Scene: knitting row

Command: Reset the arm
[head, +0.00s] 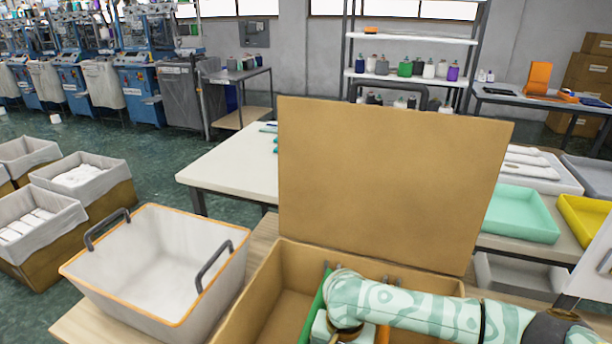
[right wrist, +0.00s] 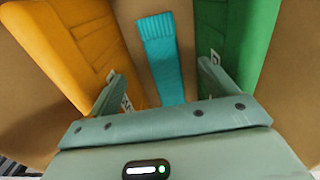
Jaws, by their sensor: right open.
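My right arm comes in from the right in the head view and reaches into an open cardboard box (head: 285,312). Its right gripper (head: 340,334) is inside the box, partly cut off by the lower picture edge. In the right wrist view the two fingers of the right gripper (right wrist: 161,78) stand wide apart. A teal ribbed knit piece (right wrist: 164,60) shows beyond and between them, not visibly gripped. An orange item (right wrist: 80,45) lies to the left and a green item (right wrist: 232,35) to the right, both close to the fingers. My left gripper is in neither view.
The box's tall raised flap (head: 390,185) hides part of the table behind. A white basket (head: 155,265) with orange rim and grey handles stands to its left. A mint tray (head: 520,215) and a yellow tray (head: 588,218) sit at the right. Lined bins stand at far left.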

